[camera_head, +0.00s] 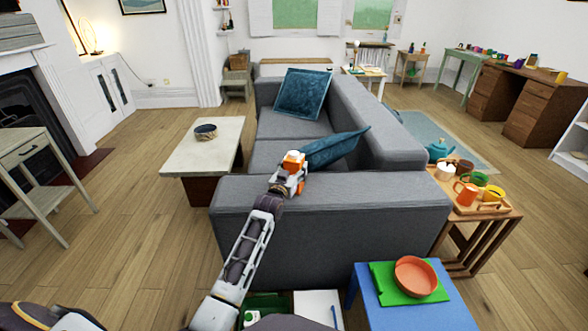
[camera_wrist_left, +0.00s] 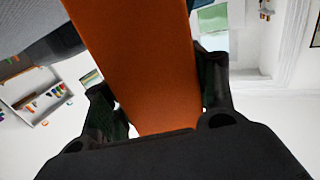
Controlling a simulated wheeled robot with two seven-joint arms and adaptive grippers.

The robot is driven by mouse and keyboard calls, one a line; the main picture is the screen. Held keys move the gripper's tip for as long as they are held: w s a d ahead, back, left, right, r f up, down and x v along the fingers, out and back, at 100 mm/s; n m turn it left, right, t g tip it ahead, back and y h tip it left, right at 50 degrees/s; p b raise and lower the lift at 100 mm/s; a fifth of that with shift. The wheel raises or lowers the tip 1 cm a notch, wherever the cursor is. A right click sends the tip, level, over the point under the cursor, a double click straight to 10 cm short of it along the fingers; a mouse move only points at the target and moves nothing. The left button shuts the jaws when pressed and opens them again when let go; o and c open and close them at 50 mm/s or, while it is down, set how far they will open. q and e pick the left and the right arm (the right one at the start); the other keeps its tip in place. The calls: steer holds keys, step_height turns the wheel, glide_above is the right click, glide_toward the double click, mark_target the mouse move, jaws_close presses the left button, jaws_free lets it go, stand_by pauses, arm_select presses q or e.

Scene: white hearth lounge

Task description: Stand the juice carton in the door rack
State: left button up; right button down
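The juice carton (camera_head: 293,158), orange with a white top, is held up in my left gripper (camera_head: 288,178) in the head view, in front of the grey sofa's near arm. In the left wrist view the carton's plain orange side (camera_wrist_left: 150,65) fills the space between the two dark fingers (camera_wrist_left: 160,105), which are closed about it. The carton's far end is cut off by that view's edge. I cannot make out a door rack in either view. My right gripper is not in view.
A grey sofa (camera_head: 330,190) with blue cushions takes up the middle. A blue table (camera_head: 400,315) bears a green mat and an orange bowl (camera_head: 415,276). A wooden side table (camera_head: 485,217) holds several mugs. A green container (camera_head: 268,301) and white box (camera_head: 316,308) show below.

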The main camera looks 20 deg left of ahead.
arm_select(q)
steer(key=o, duration=0.4)
steer(key=shift+r, duration=0.15)
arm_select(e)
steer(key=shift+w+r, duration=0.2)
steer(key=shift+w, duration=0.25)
arm_select(q)
steer(key=shift+s, duration=0.1)
steer(key=shift+s, duration=0.2)
steer(key=shift+s+p, duration=0.5)
steer(key=shift+s, duration=1.05)
steer(key=p, duration=0.2)
glide_toward(291, 172)
steer(key=shift+w, duration=0.5)
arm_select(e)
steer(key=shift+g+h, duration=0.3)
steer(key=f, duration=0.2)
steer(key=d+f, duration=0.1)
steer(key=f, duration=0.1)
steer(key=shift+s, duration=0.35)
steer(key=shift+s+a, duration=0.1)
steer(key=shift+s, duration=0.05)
